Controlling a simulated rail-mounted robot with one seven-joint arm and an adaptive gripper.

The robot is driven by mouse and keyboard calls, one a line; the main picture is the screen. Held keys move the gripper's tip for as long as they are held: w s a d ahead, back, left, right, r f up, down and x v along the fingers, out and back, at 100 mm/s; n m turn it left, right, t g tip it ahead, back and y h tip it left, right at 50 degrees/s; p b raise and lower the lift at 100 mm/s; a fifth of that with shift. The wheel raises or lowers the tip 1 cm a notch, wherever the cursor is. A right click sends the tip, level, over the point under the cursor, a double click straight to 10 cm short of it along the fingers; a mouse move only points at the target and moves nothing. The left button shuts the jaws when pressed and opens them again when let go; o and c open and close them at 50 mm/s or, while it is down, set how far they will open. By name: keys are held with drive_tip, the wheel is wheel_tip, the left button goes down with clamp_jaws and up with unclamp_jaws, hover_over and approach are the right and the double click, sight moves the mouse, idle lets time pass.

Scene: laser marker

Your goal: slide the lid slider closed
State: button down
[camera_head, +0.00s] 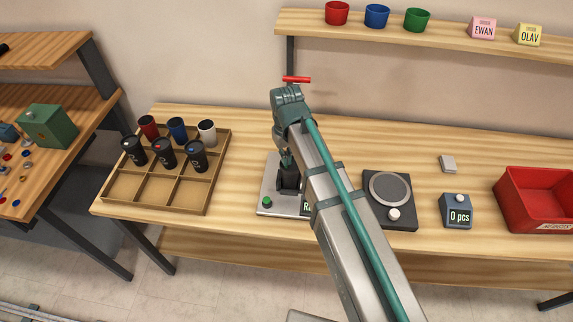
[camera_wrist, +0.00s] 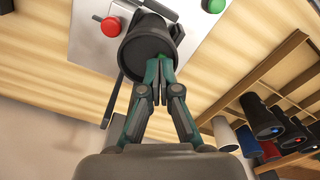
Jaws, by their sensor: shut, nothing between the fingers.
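A black tumbler (camera_head: 289,178) stands on the grey plate of the marking device (camera_head: 271,188), partly hidden by my arm. In the wrist view the dark tumbler (camera_wrist: 147,42) is close in front of my gripper (camera_wrist: 158,92). My gripper is shut and empty, its fingertips at the tumbler's lid rim; I cannot tell whether they touch it. In the head view my gripper (camera_head: 286,160) is just above the tumbler.
The device has a green button (camera_head: 267,202) and a red button (camera_wrist: 111,27). A wooden tray (camera_head: 119,188) with several tumblers stands left. A dark round-plate device (camera_head: 372,217), a counter (camera_head: 456,211) and a red bin (camera_head: 535,190) stand right. A red bar (camera_head: 296,79) shows above my arm.

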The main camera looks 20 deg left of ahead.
drive_tip(key=shift+f, duration=0.75)
drive_tip(key=shift+w+a, duration=0.1)
drive_tip(key=shift+w, duration=0.75)
idle(1.4)
drive_tip(key=shift+r, duration=0.15)
wheel_tip(320, 180, up, 7)
drive_tip(key=p, duration=0.4)
drive_tip(key=shift+p, duration=0.35)
idle(0.4)
